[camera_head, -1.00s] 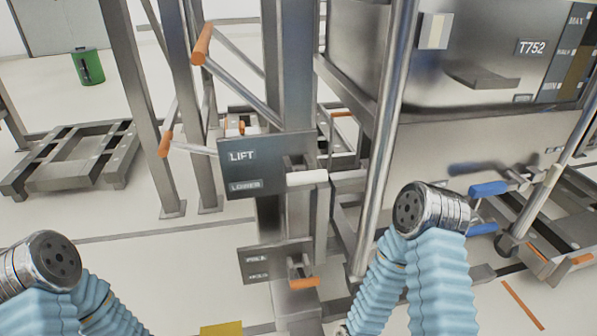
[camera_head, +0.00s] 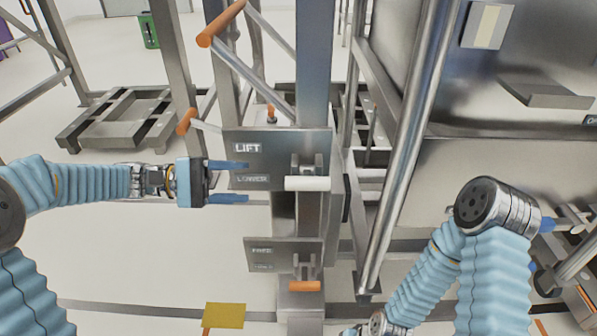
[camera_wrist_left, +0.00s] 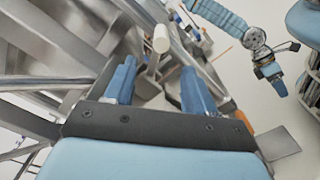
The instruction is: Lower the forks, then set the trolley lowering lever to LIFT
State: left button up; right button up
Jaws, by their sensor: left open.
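The trolley lowering lever has a white handle (camera_head: 307,183) at the dark plate (camera_head: 240,139) marked LIFT above and LOWER below. The handle is about level with the LOWER label. It also shows in the left wrist view (camera_wrist_left: 161,39), beyond the fingertips. My left gripper (camera_head: 230,182) is open and empty, left of the handle, its blue fingers pointing at it across the plate. My right gripper (camera_wrist_left: 275,72) appears small in the left wrist view; its jaws are unclear. I cannot make out the forks clearly.
Below is a second plate (camera_head: 262,254) with an orange-handled lever (camera_head: 305,286). The steel column (camera_head: 313,60) rises behind the plate. Orange-tipped bars (camera_head: 221,23) stand left. A large steel bin (camera_head: 545,60) and a slanted pole (camera_head: 415,130) are right. A yellow pad (camera_head: 224,315) lies in front.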

aim_at(304, 182)
pick_arm(q)
jog(key=d, duration=1.3)
jog(key=shift+d+p, duration=0.2)
jog(key=shift+p, duration=0.2)
jog(key=shift+c, duration=0.2)
grip_shut()
jog(key=shift+f, duration=0.1)
